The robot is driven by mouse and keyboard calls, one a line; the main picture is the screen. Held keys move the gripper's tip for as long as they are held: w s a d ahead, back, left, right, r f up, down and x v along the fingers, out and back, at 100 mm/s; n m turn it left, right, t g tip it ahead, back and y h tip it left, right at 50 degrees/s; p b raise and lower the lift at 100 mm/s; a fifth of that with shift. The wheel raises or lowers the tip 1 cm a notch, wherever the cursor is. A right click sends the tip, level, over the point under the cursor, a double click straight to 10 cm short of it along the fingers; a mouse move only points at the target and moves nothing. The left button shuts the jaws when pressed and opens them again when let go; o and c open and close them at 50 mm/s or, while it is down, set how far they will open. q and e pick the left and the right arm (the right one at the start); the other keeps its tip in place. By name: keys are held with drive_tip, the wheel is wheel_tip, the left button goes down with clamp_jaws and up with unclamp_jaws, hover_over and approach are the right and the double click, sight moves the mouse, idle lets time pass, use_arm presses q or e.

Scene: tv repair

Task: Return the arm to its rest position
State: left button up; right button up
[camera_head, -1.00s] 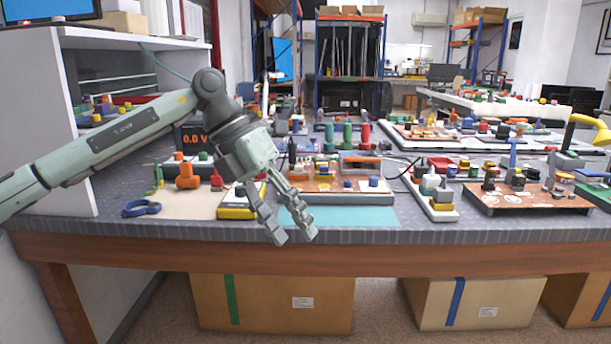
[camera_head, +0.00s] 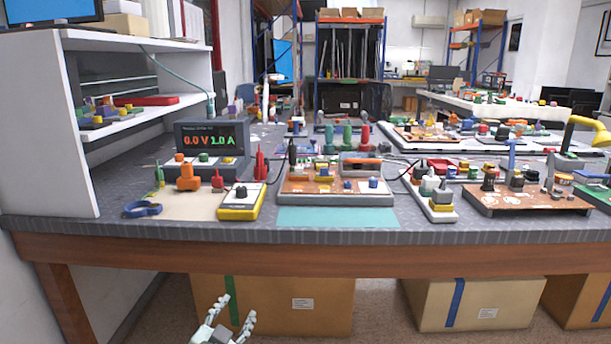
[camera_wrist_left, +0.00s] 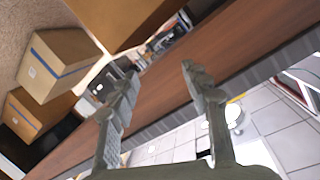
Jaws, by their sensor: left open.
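My left gripper (camera_head: 236,308) is low at the bottom of the head view, in front of the bench and below its front edge. Its two fingers are spread apart with nothing between them, and the rest of the arm is out of the picture. The left wrist view also shows the open fingers (camera_wrist_left: 158,85), with the wooden bench front (camera_wrist_left: 165,80) beyond them. My right gripper is not in view.
The workbench (camera_head: 330,236) carries a power supply reading 0.0 V 1.0 A (camera_head: 208,142), a yellow meter (camera_head: 241,203), a circuit board (camera_head: 335,188) and blue tape (camera_head: 142,209). Cardboard boxes (camera_head: 275,303) stand under it. Clear floor shows between boxes.

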use_arm(q)
drive_tip(key=s+a+f+n+g+y, duration=0.1)
drive_tip(key=s+a+f+n+g, duration=0.2)
drive_tip(key=s+f, duration=0.4)
drive_tip(key=s+a+f+g+y, duration=0.2)
drive_tip(key=s+a+f+g, duration=0.15)
drive_tip(key=s+f, duration=0.35)
drive_tip(key=s+a+f+n+g, duration=0.1)
drive_tip(key=s+a+f+g, duration=0.1)
drive_tip(key=s+f, duration=0.3)
drive_tip(key=s+a+f+n+g, duration=0.1)
drive_tip(key=s+a+f+g, duration=0.2)
drive_tip(key=s, duration=1)
wheel_tip(320, 180, down, 4)
drive_tip(key=shift+s+r+n+g, duration=0.2)
drive_tip(key=shift+n+g, duration=0.1)
drive_tip(key=shift+g, duration=0.05)
